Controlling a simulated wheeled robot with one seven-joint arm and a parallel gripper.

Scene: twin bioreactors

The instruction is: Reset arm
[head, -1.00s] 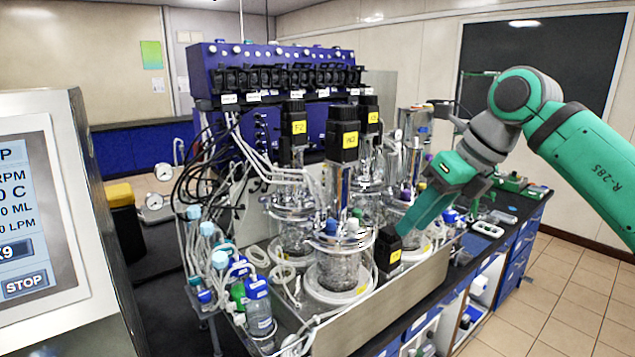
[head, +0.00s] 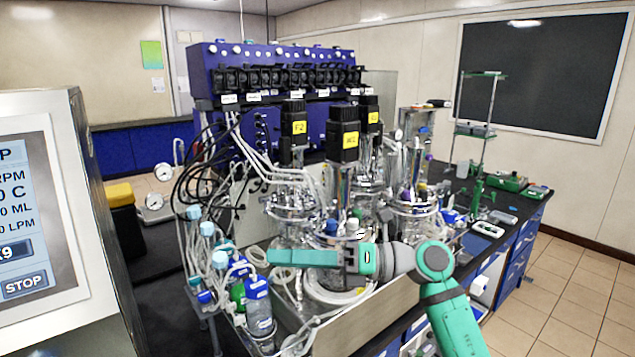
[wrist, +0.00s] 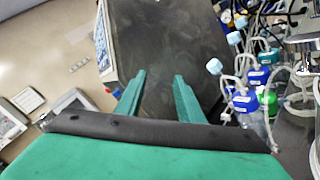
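My gripper (head: 272,257) is green and grey. In the head view it reaches leftward, low in front of the nearer glass bioreactor vessel (head: 325,275), and hides part of it. My green arm rises from the bottom right. In the wrist view the two green fingers of my gripper (wrist: 158,88) are apart, with nothing between them. Behind them is the dark side of a cabinet (wrist: 160,45). The bioreactors carry black motors with yellow labels, one on the nearer vessel (head: 343,130) and one on the vessel to its left (head: 293,125).
Several blue- and green-capped bottles (head: 258,305) with tubes stand left of the vessels, and they show at the right of the wrist view (wrist: 245,100). A control panel screen (head: 25,220) stands at the left. The tiled floor (head: 560,310) at the right is clear.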

